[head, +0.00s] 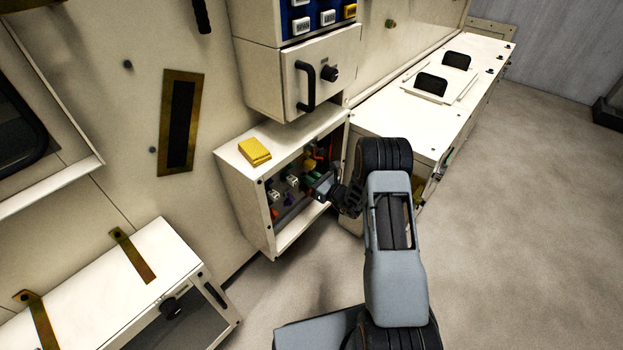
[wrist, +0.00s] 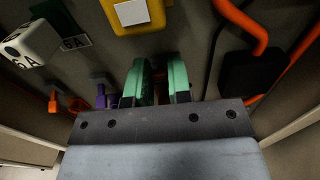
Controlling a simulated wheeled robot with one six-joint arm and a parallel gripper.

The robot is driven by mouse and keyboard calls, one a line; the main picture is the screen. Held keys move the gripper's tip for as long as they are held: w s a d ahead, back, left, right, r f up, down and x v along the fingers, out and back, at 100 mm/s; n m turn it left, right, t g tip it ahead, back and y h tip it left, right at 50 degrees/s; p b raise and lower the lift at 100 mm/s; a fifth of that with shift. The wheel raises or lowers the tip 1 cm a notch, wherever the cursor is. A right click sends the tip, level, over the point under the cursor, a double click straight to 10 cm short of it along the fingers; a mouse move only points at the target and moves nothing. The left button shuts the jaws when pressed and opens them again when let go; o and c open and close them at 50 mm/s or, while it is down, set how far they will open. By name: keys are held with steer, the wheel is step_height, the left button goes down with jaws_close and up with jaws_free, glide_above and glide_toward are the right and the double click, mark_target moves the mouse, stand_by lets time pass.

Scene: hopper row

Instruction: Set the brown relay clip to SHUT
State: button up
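The open-fronted box (head: 231,184) on the wall holds several small coloured parts. My gripper (head: 322,185) is at its open front, beside a green part (head: 310,177). In the wrist view, two green upright shapes (wrist: 140,82) stand with a narrow gap just beyond my dark gripper bar (wrist: 160,120). I cannot tell whether they are a clip or finger pads. A small orange-brown part (wrist: 76,103) is at the left, next to a purple part (wrist: 106,99). I cannot tell whether it is the brown relay clip, nor its setting.
A white cube marked 6A (wrist: 32,42) and a yellow-framed white part (wrist: 132,12) stick out nearby. An orange cable (wrist: 245,22) runs at the right by a black block (wrist: 253,70). A yellow block (head: 254,151) lies on the box. A drawer unit (head: 290,80) hangs above.

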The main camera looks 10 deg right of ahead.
jaws_close()
steer(key=shift+f, duration=0.1)
steer(key=f+t+b, duration=0.1)
steer(key=b, duration=0.2)
steer(key=shift+y, duration=0.4)
steer(key=t+y+b, duration=0.1)
steer(key=b, duration=0.1)
steer(key=f+t+y+b, duration=0.1)
steer(key=b, duration=0.2)
steer(key=shift+s+d+t, duration=0.1)
steer(key=shift+t, duration=0.3)
steer(key=shift+t+y+b, duration=0.4)
steer(key=shift+t+b, duration=0.2)
steer(key=shift+b, duration=0.4)
